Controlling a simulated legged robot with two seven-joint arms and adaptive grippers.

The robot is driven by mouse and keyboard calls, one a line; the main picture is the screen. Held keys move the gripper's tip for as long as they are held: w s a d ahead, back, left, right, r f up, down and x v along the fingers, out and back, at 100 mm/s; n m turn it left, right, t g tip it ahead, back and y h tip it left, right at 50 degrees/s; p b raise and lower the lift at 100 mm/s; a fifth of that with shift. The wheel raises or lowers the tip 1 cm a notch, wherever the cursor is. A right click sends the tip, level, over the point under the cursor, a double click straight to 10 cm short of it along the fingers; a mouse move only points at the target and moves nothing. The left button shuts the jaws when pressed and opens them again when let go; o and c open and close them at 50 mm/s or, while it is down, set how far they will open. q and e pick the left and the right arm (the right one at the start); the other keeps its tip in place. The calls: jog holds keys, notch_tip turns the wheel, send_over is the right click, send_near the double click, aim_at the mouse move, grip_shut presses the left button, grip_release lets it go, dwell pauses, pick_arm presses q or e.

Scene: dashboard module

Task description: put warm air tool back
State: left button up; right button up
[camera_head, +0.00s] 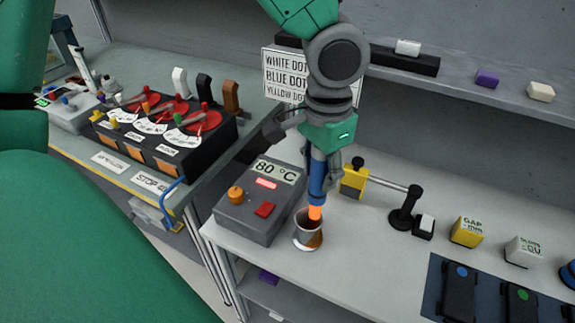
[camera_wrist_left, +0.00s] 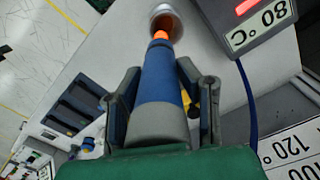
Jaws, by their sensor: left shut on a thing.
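My left gripper (camera_head: 318,160) is shut on the warm air tool (camera_head: 317,186), which has a blue body and a glowing orange tip. The tool points down, with its tip at the mouth of a small metal cup-like holder (camera_head: 306,238). I cannot tell whether the tip is just above the rim or slightly inside. In the left wrist view, my gripper's fingers (camera_wrist_left: 160,88) lie on both sides of the tool (camera_wrist_left: 158,98), and the holder (camera_wrist_left: 165,16) is straight beyond the tip. My right gripper is not in view.
A grey control box (camera_head: 249,219) reading 80 °C stands just left of the holder. A yellow block with a rod and black stand (camera_head: 405,215) is to the right. A lever panel (camera_head: 165,135) is on the left table. The bench front right of the holder (camera_head: 365,270) is clear.

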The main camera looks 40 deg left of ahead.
aim_at(311, 202)
pick_arm(q)
jog(key=f, duration=0.2)
jog(key=a+f, duration=0.1)
jog(key=f, duration=0.2)
jog(key=shift+a+f, duration=0.25)
jog(key=shift+f, duration=0.25)
notch_tip(311, 202, down, 2)
jog(key=shift+a+f+b, duration=0.15)
jog(key=shift+f+b, duration=0.05)
jog(key=shift+b, duration=0.15)
jog(key=shift+f, duration=0.35)
grip_shut()
jog(key=shift+w+d, duration=0.1)
jog(key=shift+d, duration=0.2)
jog(key=o, duration=1.2)
grip_release()
jog(key=shift+d, duration=0.1)
jog(key=shift+c, duration=0.2)
jog(key=shift+r, duration=0.1)
